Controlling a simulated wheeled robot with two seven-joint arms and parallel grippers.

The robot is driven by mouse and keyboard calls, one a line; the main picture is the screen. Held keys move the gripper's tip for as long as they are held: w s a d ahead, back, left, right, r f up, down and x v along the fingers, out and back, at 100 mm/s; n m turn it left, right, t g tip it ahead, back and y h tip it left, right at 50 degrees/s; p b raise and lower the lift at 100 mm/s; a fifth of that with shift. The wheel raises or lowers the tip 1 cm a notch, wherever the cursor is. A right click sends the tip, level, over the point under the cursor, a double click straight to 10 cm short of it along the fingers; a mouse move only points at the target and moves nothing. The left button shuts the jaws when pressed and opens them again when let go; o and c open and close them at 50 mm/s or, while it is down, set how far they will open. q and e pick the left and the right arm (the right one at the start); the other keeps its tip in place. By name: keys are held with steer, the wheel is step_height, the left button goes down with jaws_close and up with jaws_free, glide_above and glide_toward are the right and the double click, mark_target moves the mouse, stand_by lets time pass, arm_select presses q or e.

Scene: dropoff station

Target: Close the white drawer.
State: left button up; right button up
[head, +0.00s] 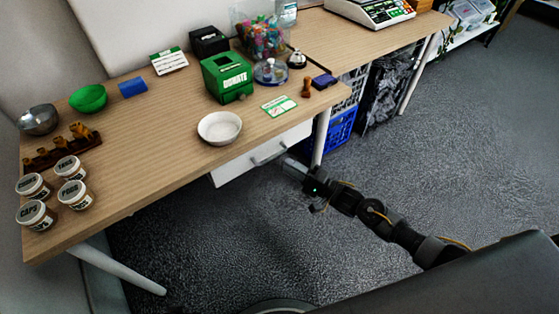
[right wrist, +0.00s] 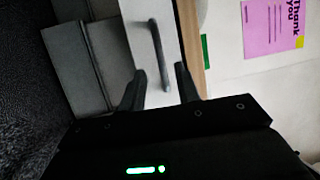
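The white drawer (head: 235,168) is under the near edge of the wooden table, its front and grey bar handle (head: 268,153) showing. How far it stands out is hard to tell. My right gripper (head: 288,163) is at the right part of the drawer front, close to the handle's right end. In the right wrist view, the fingers of my right gripper (right wrist: 160,83) are apart, with the white drawer front (right wrist: 138,38) ahead and one end of the handle (right wrist: 160,55) between them in the picture. Contact cannot be told. My left gripper is out of view.
The wooden table (head: 165,150) carries a white bowl (head: 220,128) above the drawer, a green donation box (head: 227,78) and several jars at left. A table leg (head: 320,138) and blue crate (head: 340,128) stand right of the drawer. The floor in front is clear.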

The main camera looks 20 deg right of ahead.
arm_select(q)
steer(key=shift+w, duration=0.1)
arm_select(e)
steer(key=v, duration=0.5)
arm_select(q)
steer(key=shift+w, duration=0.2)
